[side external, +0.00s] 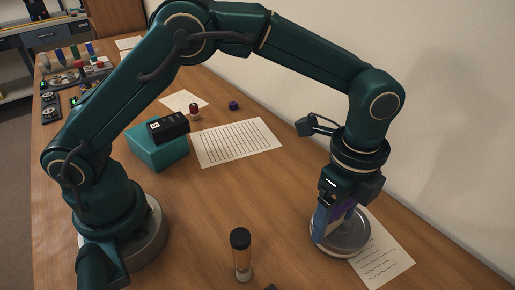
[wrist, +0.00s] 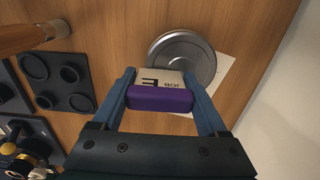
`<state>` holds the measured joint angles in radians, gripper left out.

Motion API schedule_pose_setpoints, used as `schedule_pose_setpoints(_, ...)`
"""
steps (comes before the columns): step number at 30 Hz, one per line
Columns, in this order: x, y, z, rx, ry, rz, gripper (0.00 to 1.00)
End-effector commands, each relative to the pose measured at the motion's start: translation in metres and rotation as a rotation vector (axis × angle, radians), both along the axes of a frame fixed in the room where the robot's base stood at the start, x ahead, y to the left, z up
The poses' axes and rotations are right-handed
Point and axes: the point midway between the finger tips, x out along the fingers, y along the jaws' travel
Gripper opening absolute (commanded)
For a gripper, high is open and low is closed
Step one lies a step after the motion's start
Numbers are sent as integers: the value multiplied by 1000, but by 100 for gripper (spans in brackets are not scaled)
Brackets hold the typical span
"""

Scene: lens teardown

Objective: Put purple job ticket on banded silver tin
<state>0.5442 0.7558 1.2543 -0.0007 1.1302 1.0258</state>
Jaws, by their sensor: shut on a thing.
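The job ticket (wrist: 160,99), a pale block with a purple edge and dark lettering, is held between the two blue fingers of my gripper (wrist: 158,85). The banded silver tin (wrist: 187,54) is round with a ringed grey lid and lies just beyond the ticket in the wrist view; the ticket covers part of its near edge. In the side external view my gripper (side external: 329,218) points down at the left part of the tin (side external: 347,238), with purple showing between the fingers. I cannot tell whether the ticket touches the lid.
A written sheet (side external: 387,254) lies partly under the tin. A black-capped amber bottle (side external: 242,258) stands to the left. A dark tray with round recesses (wrist: 53,82) shows in the wrist view. A teal box (side external: 158,149) and a lined sheet (side external: 235,142) lie farther back. The wall is on the right.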

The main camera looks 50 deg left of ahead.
Motion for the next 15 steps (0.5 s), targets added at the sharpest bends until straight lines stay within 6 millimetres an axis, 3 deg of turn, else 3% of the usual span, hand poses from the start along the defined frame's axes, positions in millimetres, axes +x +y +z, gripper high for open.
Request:
schedule_pose_setpoints(3,0,0,-3,0,0,0,24)
schedule_pose_setpoints(4,0,0,-3,0,0,0,84)
schedule_pose_setpoints(5,0,0,-3,0,0,0,95)
schedule_pose_setpoints(6,0,0,-3,0,0,0,100)
schedule_pose_setpoints(15,0,0,2,-1,-1,0,100)
